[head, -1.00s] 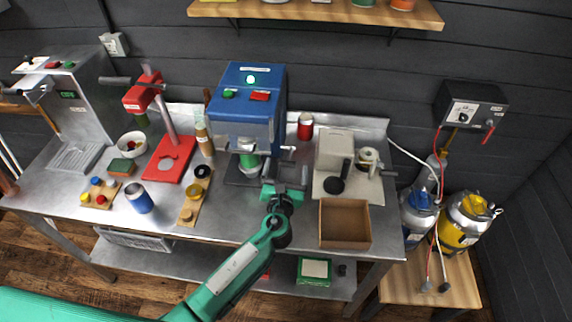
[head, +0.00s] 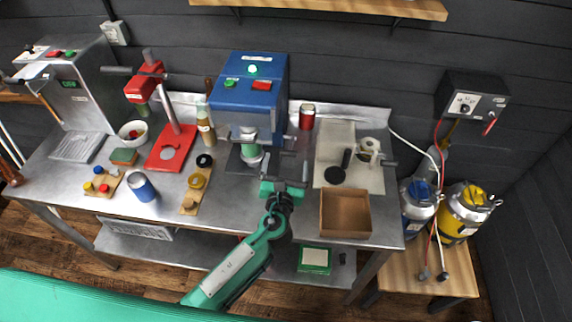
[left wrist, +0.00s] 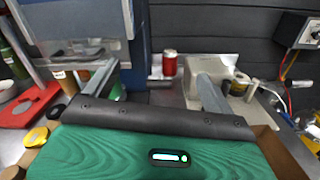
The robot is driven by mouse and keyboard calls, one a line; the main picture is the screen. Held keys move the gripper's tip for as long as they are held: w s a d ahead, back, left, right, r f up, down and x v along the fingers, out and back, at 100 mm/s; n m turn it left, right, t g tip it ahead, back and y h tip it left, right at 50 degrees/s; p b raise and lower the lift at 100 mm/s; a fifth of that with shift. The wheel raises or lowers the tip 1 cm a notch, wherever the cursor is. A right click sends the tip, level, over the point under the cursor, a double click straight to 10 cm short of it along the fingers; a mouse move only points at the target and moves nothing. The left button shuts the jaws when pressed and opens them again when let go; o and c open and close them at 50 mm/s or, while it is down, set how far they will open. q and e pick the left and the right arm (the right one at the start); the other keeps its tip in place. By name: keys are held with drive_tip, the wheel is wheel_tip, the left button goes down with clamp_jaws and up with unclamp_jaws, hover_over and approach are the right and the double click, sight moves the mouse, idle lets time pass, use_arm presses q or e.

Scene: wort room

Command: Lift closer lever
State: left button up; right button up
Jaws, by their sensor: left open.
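The closer seems to be the blue machine (head: 249,85), with a green can (head: 250,153) under its head; no label is readable. A dark bar (head: 284,152) sticks out low on its right side and looks like its lever; a short dark bar (left wrist: 161,84) also shows between the fingers in the left wrist view. My left gripper (head: 291,170) is open and empty, its fingers pointing toward the bench back, just in front of the bar. I cannot tell whether they touch. My right gripper is not in view.
A cardboard box (head: 345,233) and a pale board (head: 325,177) with a white device stand right of the gripper. A red can (head: 306,116) is behind. A red press (head: 171,148), bottle and wooden strip (head: 188,203) are left. Kegs (head: 466,212) stand at far right.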

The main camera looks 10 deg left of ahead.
use_arm(q)
drive_tip(key=s+b, duration=0.5)
drive_tip(key=s, duration=0.9)
